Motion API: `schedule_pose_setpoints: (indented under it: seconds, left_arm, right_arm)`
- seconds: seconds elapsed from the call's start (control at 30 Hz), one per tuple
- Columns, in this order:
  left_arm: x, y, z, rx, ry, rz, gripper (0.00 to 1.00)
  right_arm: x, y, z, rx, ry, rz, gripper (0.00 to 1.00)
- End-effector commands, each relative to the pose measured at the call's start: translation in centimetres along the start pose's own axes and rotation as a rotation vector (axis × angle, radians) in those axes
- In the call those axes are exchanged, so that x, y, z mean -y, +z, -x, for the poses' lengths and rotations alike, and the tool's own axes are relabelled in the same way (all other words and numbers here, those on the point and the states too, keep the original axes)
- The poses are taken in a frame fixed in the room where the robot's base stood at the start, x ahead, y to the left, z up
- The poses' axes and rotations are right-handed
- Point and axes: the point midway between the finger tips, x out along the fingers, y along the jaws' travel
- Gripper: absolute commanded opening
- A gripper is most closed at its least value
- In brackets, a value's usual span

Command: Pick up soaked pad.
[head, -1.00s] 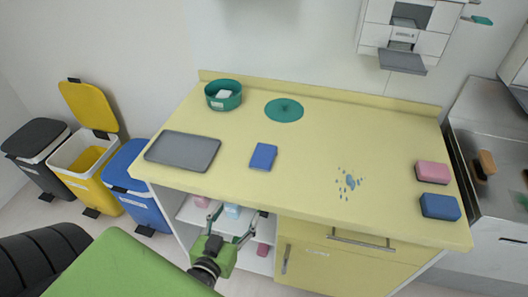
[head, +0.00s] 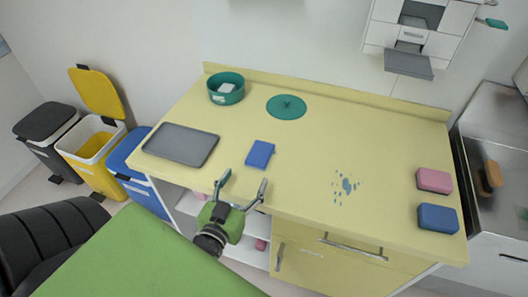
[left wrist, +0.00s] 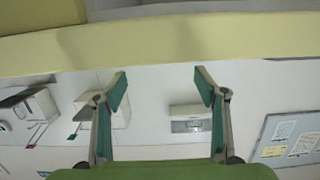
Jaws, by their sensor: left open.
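A small white pad (head: 226,88) lies in a round green bowl (head: 226,98) at the back left of the yellow counter. A flat blue pad (head: 260,154) lies on the counter nearer the front. The pictures do not show which pad is soaked. My left gripper (head: 243,184) is open and empty at the counter's front edge, just in front of the blue pad and apart from it. In the left wrist view, its spread fingers (left wrist: 160,82) have nothing between them, and neither pad shows. My right gripper is not in view.
A grey tray (head: 181,145) lies left of the blue pad, and a teal lid (head: 286,106) behind it. Blue splashes (head: 345,187) mark the counter. Pink (head: 434,180) and blue (head: 438,218) blocks lie at the right. Bins (head: 92,145) stand left.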

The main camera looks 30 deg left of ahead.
Motion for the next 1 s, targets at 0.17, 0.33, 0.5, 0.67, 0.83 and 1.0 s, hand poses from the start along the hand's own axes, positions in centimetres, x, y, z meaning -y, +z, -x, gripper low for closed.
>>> schedule_pose_setpoints:
  seconds: [0.17, 0.33, 0.5, 0.67, 0.83, 1.0]
  left_arm:
    - [0.0, -0.4, -3.2, -0.004, 0.000, 0.000, 0.65]
    - [0.0, -0.2, -5.4, -0.001, 0.000, 0.000, 0.65]
    - [0.0, -0.1, -6.2, 0.001, 0.000, -0.001, 0.65]
    - [-0.1, -0.6, -7.8, -0.001, 0.000, 0.000, 0.65]
    - [-0.3, -0.6, -10.1, -0.001, 0.000, 0.000, 0.65]
    - [-0.2, -0.4, -11.2, 0.000, 0.000, 0.000, 0.65]
  right_arm:
    - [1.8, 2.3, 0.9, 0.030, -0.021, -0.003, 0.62]
    - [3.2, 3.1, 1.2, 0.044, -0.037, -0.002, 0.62]
    - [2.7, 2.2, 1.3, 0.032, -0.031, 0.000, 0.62]
    - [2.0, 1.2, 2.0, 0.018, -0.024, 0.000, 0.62]
    - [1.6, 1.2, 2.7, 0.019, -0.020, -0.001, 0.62]
    - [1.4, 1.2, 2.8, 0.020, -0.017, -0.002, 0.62]
